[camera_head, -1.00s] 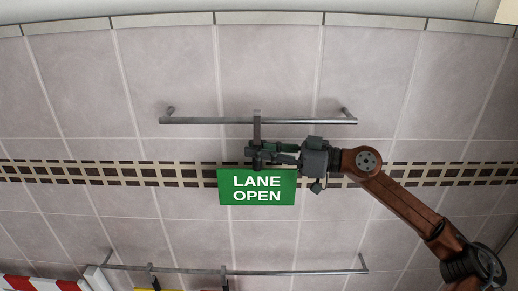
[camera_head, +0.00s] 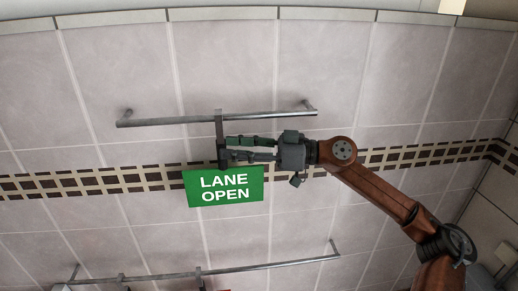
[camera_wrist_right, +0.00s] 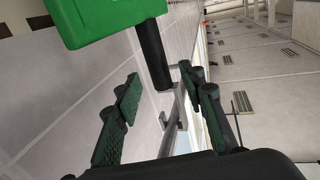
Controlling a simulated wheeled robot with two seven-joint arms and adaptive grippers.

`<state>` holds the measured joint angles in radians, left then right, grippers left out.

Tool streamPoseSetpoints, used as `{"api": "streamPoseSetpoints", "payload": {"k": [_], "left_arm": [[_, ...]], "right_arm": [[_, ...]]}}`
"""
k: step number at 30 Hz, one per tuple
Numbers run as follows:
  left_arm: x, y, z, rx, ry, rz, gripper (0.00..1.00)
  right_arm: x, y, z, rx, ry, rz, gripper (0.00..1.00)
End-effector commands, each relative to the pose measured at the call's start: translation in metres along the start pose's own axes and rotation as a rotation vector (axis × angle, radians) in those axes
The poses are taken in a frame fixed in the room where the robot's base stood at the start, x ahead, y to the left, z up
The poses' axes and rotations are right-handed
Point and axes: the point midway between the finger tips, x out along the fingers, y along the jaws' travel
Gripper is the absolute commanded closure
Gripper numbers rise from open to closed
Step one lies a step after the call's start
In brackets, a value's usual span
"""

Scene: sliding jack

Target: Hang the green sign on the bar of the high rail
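The green sign (camera_head: 224,186) reads "LANE OPEN" and hangs slightly tilted in the picture below the high rail's bar (camera_head: 270,116). Its grey hanger (camera_head: 219,122) reaches up to the bar and appears hooked over it. My right gripper (camera_head: 229,149) is just right of the sign's dark grip, with its fingers apart and the palm drawn back. In the right wrist view the green sign (camera_wrist_right: 105,15) and its black grip (camera_wrist_right: 152,55) lie beyond the open fingers (camera_wrist_right: 158,98). My left gripper is not in view.
A lower rail (camera_head: 250,266) runs along the wall below, with hangers (camera_head: 199,276) on it near the left; what they carry is mostly cut off. The tiled wall has a brown checkered band (camera_head: 95,181). The wall around the sign is clear.

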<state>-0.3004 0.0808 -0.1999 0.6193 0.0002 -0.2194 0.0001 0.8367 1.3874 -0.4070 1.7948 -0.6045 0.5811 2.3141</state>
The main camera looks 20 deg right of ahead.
Motion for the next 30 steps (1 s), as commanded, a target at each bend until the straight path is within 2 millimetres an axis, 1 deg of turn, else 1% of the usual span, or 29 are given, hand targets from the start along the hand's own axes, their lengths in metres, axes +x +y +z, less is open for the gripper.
{"api": "streamPoseSetpoints", "payload": {"k": [1,6,12,15,21,30], "left_arm": [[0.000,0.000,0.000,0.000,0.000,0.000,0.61],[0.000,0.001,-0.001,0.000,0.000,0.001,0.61],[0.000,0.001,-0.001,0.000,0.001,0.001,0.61],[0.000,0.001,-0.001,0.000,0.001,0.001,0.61],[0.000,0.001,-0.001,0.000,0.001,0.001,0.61],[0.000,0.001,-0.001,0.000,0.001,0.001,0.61]], "right_arm": [[-0.010,0.001,0.002,0.003,-0.003,0.004,0.63],[-0.039,0.001,0.002,0.002,-0.004,0.004,0.63],[-0.066,0.001,0.002,0.003,-0.002,0.003,0.63],[-0.075,0.001,0.001,0.001,-0.001,0.002,0.63],[-0.085,0.000,0.000,0.000,0.000,0.001,0.63],[-0.086,-0.001,-0.001,-0.001,0.001,-0.001,0.63]]}}
